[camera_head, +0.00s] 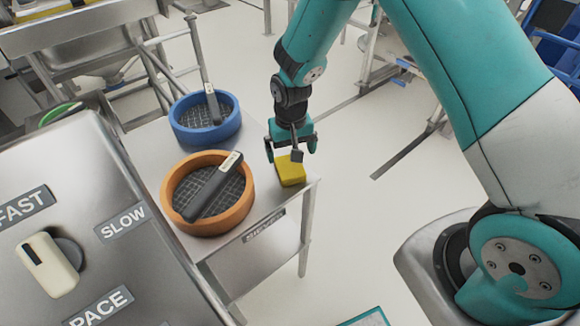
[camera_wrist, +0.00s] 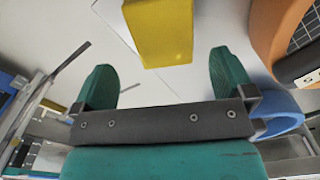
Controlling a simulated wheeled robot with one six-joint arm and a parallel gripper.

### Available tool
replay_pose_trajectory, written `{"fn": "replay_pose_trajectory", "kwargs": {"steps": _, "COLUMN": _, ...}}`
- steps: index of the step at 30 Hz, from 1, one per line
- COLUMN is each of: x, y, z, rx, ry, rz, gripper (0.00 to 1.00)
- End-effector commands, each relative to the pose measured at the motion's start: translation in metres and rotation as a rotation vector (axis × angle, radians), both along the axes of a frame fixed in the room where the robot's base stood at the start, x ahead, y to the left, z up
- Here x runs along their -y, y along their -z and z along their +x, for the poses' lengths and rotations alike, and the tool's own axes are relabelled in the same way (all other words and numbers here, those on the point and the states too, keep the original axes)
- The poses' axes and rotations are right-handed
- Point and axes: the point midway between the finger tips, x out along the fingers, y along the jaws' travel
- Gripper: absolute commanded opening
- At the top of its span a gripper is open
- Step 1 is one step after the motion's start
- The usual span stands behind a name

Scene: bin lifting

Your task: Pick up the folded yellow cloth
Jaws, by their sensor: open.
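The folded yellow cloth (camera_head: 290,170) is a small thick block lying near the right edge of the steel table, beside the orange-rimmed sieve. It also shows in the wrist view (camera_wrist: 160,32), at the top middle, beyond the fingertips. My gripper (camera_head: 291,152) is open and empty, just above and behind the cloth in the head view. In the wrist view the two teal fingers (camera_wrist: 160,75) are spread wide, with the cloth lying ahead of the gap between them. I see no contact with the cloth.
The orange sieve (camera_head: 245,205) holds a dark-handled tool (camera_head: 208,190) and stands left of the cloth. A blue sieve (camera_head: 179,128) with another handled tool stands behind it. A steel control panel (camera_head: 100,240) fills the left foreground. Open floor lies right of the table.

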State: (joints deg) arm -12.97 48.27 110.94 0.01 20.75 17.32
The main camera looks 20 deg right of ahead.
Motion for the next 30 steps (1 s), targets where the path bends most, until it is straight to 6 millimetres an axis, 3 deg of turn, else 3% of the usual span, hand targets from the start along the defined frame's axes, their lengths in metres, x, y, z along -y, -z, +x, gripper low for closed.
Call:
{"fn": "replay_pose_trajectory", "kwargs": {"steps": 9, "x": -0.004, "y": 0.043, "z": -0.006, "rx": -0.004, "ry": 0.002, "rz": -0.001, "gripper": 1.00}}
{"fn": "replay_pose_trajectory", "kwargs": {"steps": 18, "x": -0.004, "y": 0.051, "z": -0.004, "rx": 0.000, "ry": 0.002, "rz": 0.000, "gripper": 1.00}}
{"fn": "replay_pose_trajectory", "kwargs": {"steps": 19, "x": -0.004, "y": 0.051, "z": -0.005, "rx": 0.000, "ry": 0.002, "rz": 0.000, "gripper": 0.98}}
{"fn": "replay_pose_trajectory", "kwargs": {"steps": 25, "x": -0.004, "y": 0.051, "z": -0.005, "rx": -0.001, "ry": 0.002, "rz": 0.000, "gripper": 0.52}}
{"fn": "replay_pose_trajectory", "kwargs": {"steps": 27, "x": -0.004, "y": 0.051, "z": -0.005, "rx": -0.001, "ry": 0.002, "rz": 0.000, "gripper": 0.45}}
{"fn": "replay_pose_trajectory", "kwargs": {"steps": 30, "x": -0.004, "y": 0.051, "z": -0.005, "rx": -0.001, "ry": 0.002, "rz": 0.000, "gripper": 0.45}}
